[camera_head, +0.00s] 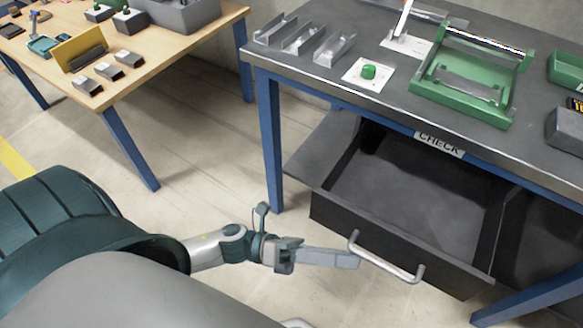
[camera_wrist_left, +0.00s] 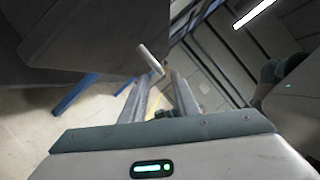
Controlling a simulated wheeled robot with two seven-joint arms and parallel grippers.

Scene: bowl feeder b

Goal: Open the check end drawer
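The check drawer (camera_head: 400,190) is the dark drawer under the grey-topped bench, below the label reading CHECK (camera_head: 439,144). It is pulled well out, and its bare inside shows. Its light bar handle (camera_head: 388,262) is on the front panel. My left gripper (camera_head: 357,260) is at the left end of this handle, its fingers pointing right. In the left wrist view the fingers (camera_wrist_left: 160,88) stand apart, with the handle (camera_wrist_left: 151,59) at or just beyond their tips. I cannot tell whether they touch it. My right gripper is not in view.
The bench top (camera_head: 325,90) carries metal channels, a green knob on a white plate (camera_head: 368,73) and a green frame (camera_head: 470,80). A blue bench leg (camera_head: 270,140) stands left of the drawer. A wooden table (camera_head: 150,55) is at upper left. Floor between is clear.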

